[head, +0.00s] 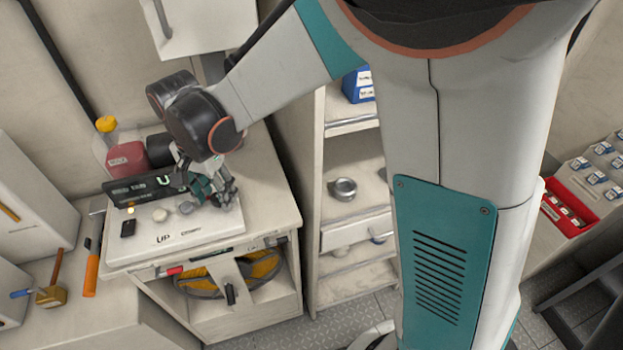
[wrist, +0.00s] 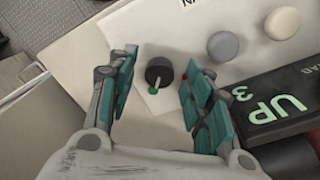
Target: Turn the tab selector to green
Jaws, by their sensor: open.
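The tab selector, a small round black knob (wrist: 158,72), sits on the pale panel (wrist: 168,28) in the wrist view. A green dot (wrist: 153,90) lies just at the knob's lower edge, and a small red mark shows to its right beside the right finger. A thin pale line shows near the knob's lower part; I cannot tell for certain where the tab points. My gripper (wrist: 160,62) is open, with teal-padded fingers on either side of the knob and a visible gap to each. In the head view my gripper (head: 212,190) covers the knob over the panel's right end.
A grey button (wrist: 223,46) and a cream button (wrist: 282,23) are right of the knob. A dark display (wrist: 275,105) reads "UP 3" close to the right finger. In the head view, a red container (head: 127,160) stands behind the panel, and an orange-handled tool (head: 91,268) lies left.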

